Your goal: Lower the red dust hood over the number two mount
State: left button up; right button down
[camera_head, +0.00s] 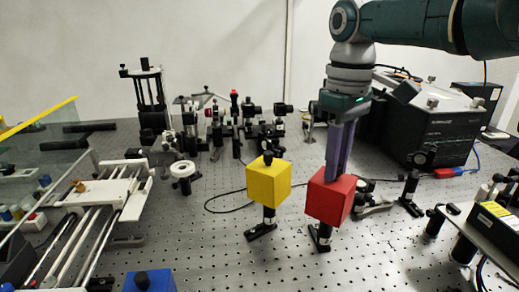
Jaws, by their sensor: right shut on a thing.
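The red dust hood (329,203) is a cube-shaped cover right of the picture's middle. My right gripper (338,172) points down from above, its long purple-grey fingers shut on the top of the hood. A black post mount (319,238) with a flat foot shows directly below the hood. Its upper part is hidden, and I cannot tell how far the hood is down over it. No number is readable on the mount. My left gripper is not in view.
A yellow hood (269,184) with a black knob sits on a similar mount close to the left. A blue hood (150,281) is at the bottom edge. A black instrument box (437,125) stands at the back right. The perforated bench (225,268) is clear in front.

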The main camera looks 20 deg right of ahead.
jog(key=shift+f, duration=0.3)
dwell(0.5)
jog(key=c, duration=0.7)
grip_release()
jog(key=shift+r, duration=0.1)
jog(key=shift+r, duration=0.3)
notch_tip(320, 180, up, 9)
jog(key=shift+r, duration=0.1)
jog(key=shift+s, duration=0.1)
